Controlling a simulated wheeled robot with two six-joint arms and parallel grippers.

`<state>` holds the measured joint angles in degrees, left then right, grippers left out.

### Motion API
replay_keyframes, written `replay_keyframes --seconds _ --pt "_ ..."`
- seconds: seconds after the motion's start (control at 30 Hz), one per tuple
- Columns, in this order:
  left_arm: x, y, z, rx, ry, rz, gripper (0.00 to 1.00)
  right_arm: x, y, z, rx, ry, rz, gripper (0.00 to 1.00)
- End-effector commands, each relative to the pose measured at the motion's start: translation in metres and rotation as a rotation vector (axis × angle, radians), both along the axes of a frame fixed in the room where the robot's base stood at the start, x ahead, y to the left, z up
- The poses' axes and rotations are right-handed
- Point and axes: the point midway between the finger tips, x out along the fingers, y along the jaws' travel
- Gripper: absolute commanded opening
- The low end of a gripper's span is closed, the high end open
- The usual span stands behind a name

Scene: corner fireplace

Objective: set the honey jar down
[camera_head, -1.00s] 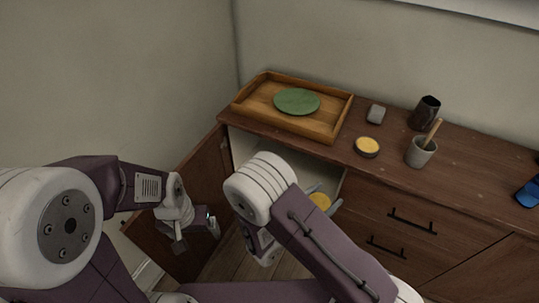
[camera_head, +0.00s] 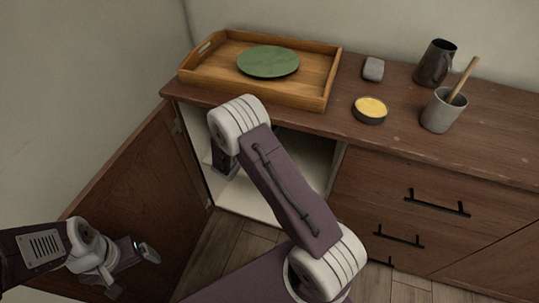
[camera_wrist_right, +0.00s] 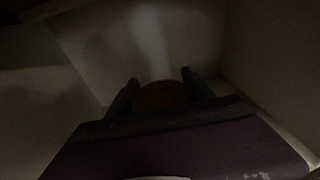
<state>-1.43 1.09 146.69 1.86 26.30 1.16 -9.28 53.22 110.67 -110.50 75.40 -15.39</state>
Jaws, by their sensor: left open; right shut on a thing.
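The honey jar (camera_wrist_right: 160,97) shows in the right wrist view as a dim, round, brownish shape between the fingers of my right gripper (camera_wrist_right: 159,88), which is shut on it. They are inside the open cabinet (camera_head: 312,150), with pale walls around them. The picture is too dark to tell whether the jar touches the cabinet floor. In the head view my right arm hides the jar and the right fingers. My left gripper (camera_head: 133,269) is open and empty, low at the left in front of the cabinet door.
The cabinet door (camera_head: 140,185) stands open to the left. On the top are a wooden tray (camera_head: 318,101) with a green plate (camera_head: 268,61), a yellow-topped tin (camera_head: 370,109), a grey block (camera_head: 373,69), a dark pitcher (camera_head: 435,64) and a grey cup (camera_head: 440,112) with a wooden utensil.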

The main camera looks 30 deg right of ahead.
Motion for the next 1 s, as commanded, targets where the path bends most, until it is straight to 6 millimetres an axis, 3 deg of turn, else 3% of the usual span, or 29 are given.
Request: replay_keyframes --seconds 0.2,0.43,0.67,0.9,1.0 --pt "0.000 0.000 -0.008 0.000 -0.001 0.000 0.87 0.003 -0.010 -0.005 -0.001 -0.002 -0.009 0.01" --pt "0.000 0.000 -0.035 0.000 -0.001 0.000 0.87 0.002 -0.009 -0.057 -0.001 0.000 -0.009 0.01" --pt "0.000 0.000 -0.037 0.000 -0.001 0.000 0.87 0.002 -0.009 -0.066 -0.001 -0.002 -0.009 0.01" --pt "0.000 0.000 -0.059 0.000 0.000 0.000 0.87 0.002 -0.009 -0.104 -0.001 -0.001 -0.009 0.01" --pt "0.000 0.000 -0.056 0.000 -0.001 0.000 0.87 0.002 -0.009 -0.102 0.000 -0.002 -0.009 0.00"
